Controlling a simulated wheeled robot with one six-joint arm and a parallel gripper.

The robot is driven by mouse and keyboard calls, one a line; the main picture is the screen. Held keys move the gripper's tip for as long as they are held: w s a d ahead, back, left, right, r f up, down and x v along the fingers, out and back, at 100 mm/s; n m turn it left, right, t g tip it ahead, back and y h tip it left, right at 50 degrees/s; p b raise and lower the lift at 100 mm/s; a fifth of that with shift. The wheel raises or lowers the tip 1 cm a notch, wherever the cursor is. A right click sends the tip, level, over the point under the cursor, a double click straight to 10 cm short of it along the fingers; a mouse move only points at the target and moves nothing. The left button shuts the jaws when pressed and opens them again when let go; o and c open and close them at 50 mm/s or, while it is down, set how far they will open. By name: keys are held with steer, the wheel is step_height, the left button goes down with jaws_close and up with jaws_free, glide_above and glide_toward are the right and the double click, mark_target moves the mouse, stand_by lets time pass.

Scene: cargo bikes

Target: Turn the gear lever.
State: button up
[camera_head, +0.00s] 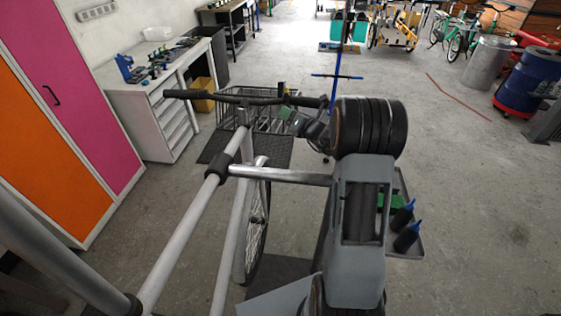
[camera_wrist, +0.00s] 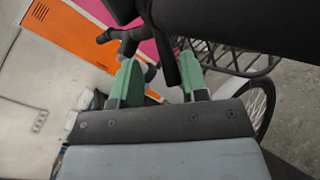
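The cargo bike's handlebar (camera_head: 235,98) runs crosswise in the head view, with a black grip at each end. My gripper (camera_head: 288,115) is at its right side, just below the bar. In the wrist view the bar's black grip (camera_wrist: 245,25) looms large at the top right. My gripper (camera_wrist: 159,58) shows two green fingers with a clear gap, so it is open. A thin dark lever-like part (camera_wrist: 167,58) hangs down in line with the gap, nearer the right finger. It may be the gear lever; I cannot tell whether a finger touches it.
A wire basket (camera_head: 235,118) is beyond the handlebar. The bike's silver frame tube (camera_head: 185,225) runs along my left. A white workbench (camera_head: 160,95) and orange and pink lockers (camera_head: 75,85) stand at the left. A blue drum (camera_head: 530,75) is far right; open floor (camera_head: 465,190) lies on the right.

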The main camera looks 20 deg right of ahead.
steer(key=a+b+v, duration=0.1)
steer(key=b+v, duration=0.3)
steer(key=v, duration=1)
steer(key=s+a+r+n+g+y+p, duration=0.1)
steer(key=s+a+n+g, duration=0.1)
steer(key=a+n, duration=0.3)
steer(key=s+a+r+n+g+y+p, duration=0.1)
steer(key=s+a+n+g, duration=0.1)
steer(key=a+n+g, duration=0.3)
steer(key=s+a+r+n+g+y, duration=0.1)
steer(key=s+a+n+g, duration=0.1)
steer(key=a+n+g, duration=0.2)
steer(key=shift+s+a+r+n+p, duration=0.15)
steer(key=shift+a+n, duration=0.4)
steer(key=shift+n, duration=0.5)
steer(key=shift+a+r+n+p, duration=0.1)
steer(key=shift+a+n, duration=0.4)
steer(key=shift+n, duration=0.5)
steer(key=shift+s+a+r+n+p, duration=0.15)
steer(key=shift+a+n, duration=0.4)
steer(key=shift+n, duration=0.5)
steer(key=s+n+g+h+p, duration=0.2)
steer(key=s+n+h, duration=0.3)
steer(key=n, duration=0.6)
steer(key=shift+s+a+n, duration=0.3)
steer(key=shift+s+a, duration=0.15)
steer(key=shift+s, duration=0.75)
